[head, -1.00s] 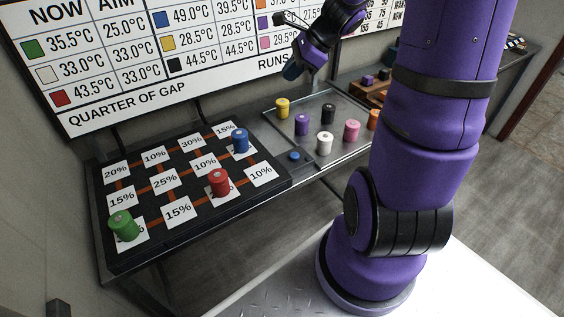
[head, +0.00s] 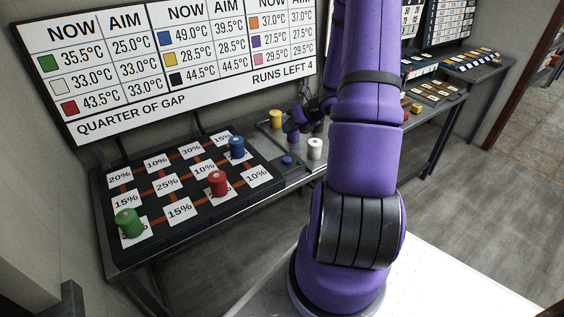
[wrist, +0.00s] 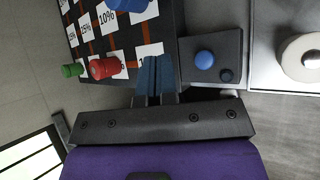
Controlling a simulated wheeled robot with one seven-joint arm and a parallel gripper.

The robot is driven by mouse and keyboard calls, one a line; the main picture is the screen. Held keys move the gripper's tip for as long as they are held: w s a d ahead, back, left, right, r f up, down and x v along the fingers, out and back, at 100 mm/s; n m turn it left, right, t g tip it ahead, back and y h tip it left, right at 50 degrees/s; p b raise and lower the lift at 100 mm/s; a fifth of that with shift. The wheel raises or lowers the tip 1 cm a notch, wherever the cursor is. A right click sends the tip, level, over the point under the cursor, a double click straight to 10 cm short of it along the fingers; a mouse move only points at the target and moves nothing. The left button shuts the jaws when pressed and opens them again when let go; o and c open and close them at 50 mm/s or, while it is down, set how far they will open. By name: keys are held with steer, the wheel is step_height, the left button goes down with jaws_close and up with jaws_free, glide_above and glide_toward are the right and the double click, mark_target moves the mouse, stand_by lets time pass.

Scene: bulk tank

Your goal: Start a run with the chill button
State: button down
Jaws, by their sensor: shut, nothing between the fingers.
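The chill button, taken to be the round blue button (head: 287,160), sits on a small dark plate between the percent board and the tray. It also shows in the wrist view (wrist: 205,59), uncovered, with a smaller dark round part beside it. My gripper (wrist: 155,65) has its blue fingers together and empty, left of the button in that picture and apart from it, over the board's edge. In the head view my arm hides part of the tray, and the fingertips are hard to make out there.
The percent board (head: 117,246) holds a green (head: 128,222), a red (head: 218,183) and a blue cylinder (head: 236,147). A yellow (head: 275,118) and a white cylinder (head: 314,148) stand on the tray by the button. The wall display (head: 180,62) reads "RUNS LEFT 4".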

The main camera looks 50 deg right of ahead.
mark_target(288, 158)
steer(key=shift+f, duration=0.2)
steer(key=shift+f, duration=4.25)
steer(key=shift+f, duration=0.4)
steer(key=shift+f, duration=0.5)
steer(key=shift+r, duration=0.9)
steer(key=shift+r, duration=2.55)
